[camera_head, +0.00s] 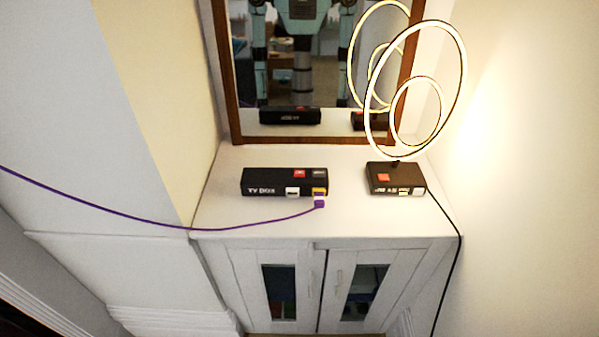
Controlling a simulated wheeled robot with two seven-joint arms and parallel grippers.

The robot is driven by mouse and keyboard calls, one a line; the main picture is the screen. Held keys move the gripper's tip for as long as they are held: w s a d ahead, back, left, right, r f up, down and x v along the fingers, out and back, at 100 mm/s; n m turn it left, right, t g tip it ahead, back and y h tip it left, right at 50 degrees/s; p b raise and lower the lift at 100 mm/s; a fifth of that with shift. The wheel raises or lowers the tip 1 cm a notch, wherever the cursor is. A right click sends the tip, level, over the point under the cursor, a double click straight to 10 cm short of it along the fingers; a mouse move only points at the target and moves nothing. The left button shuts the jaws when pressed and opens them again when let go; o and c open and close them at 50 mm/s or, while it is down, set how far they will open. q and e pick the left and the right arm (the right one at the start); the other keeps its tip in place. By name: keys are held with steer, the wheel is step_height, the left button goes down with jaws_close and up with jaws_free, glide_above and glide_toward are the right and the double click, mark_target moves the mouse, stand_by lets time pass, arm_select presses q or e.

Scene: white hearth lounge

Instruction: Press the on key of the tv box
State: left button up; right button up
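The tv box (262,182) is a black box lettered "TV Box", lying near the middle of the white cabinet top. It has a red key (299,174) and a dark key (319,174) on top. A white key or port (292,191) and a yellow port (319,191) are at its front right. The key labels are too small to read. Neither of my grippers is in the direct view; the mirror shows my body, with no gripper state readable.
A second black box (378,176) with a red key stands right, beside a lit ring lamp (462,85). A purple cable (120,216) ends at a plug (319,204) before the yellow port. A wood-framed mirror (237,128) stands behind; the white cabinet top (345,215) is clear in front.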

arm_select(q)
jaws_close()
stand_by(0.4)
stand_by(1.1)
